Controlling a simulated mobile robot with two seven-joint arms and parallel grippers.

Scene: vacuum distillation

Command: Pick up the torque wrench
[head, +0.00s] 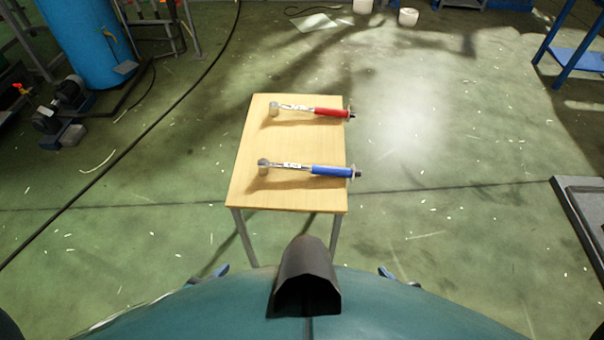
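Two torque wrenches lie on a small wooden table (290,192) in front of me. The far wrench (331,112) has a red handle and the near wrench (331,171) has a blue handle. Both have their metal heads to the left, and their handle ends reach the table's right edge. A small part of my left gripper (219,271) shows low in the view, left of centre, and a small part of my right gripper (387,272) shows to the right. Both are short of the table and apart from the wrenches. My body hides most of them, so their fingers are unclear.
A blue tank (88,45) and a small pump (65,100) stand at the upper left. A dark cable (150,135) runs over the green floor. A blue frame (575,55) is at the upper right and a grey platform (580,200) at the right edge. Floor around the table is clear.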

